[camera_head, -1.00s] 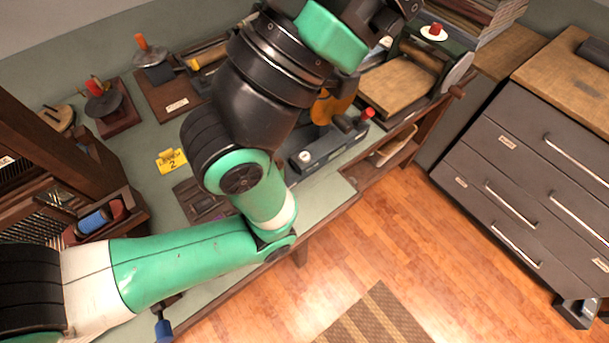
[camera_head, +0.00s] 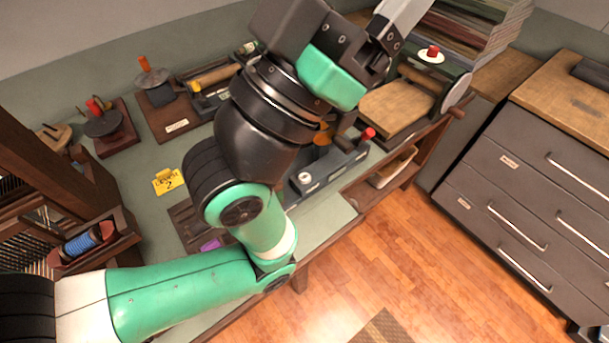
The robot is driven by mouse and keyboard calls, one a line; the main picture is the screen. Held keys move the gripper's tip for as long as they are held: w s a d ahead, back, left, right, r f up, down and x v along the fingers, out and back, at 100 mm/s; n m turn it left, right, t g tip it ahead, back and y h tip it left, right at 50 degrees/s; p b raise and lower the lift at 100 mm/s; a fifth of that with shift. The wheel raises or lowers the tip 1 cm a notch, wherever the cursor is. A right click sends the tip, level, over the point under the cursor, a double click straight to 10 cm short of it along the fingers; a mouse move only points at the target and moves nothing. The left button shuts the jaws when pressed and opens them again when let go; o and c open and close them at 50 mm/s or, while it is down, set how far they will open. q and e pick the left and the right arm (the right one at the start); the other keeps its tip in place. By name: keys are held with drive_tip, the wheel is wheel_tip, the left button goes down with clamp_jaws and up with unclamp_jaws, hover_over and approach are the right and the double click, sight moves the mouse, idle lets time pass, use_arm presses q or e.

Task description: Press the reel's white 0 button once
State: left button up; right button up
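A long dark grey device on the green bench has a small round white button or dial (camera_head: 305,178) on its front face. I take this device (camera_head: 325,178) for the reel; a 0 is too small to read. It also has a red-tipped crank (camera_head: 367,135) and an orange round part (camera_head: 323,134), partly hidden behind my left arm. My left gripper (camera_head: 403,14) is at the top edge, above and beyond the device and well apart from the button. One light grey finger shows and the rest is cut off, so its opening cannot be judged. My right gripper is out of view.
A press with a wooden board (camera_head: 396,106) and a stack of papers (camera_head: 475,30) stand right of the device. Reel stands (camera_head: 103,122) and a yellow number card (camera_head: 167,181) are left. A blue spool (camera_head: 88,241) sits lower left. Drawers (camera_head: 530,185) stand right.

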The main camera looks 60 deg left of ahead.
use_arm(q)
clamp_jaws()
drive_tip(key=shift+w, duration=0.1)
idle(1.3)
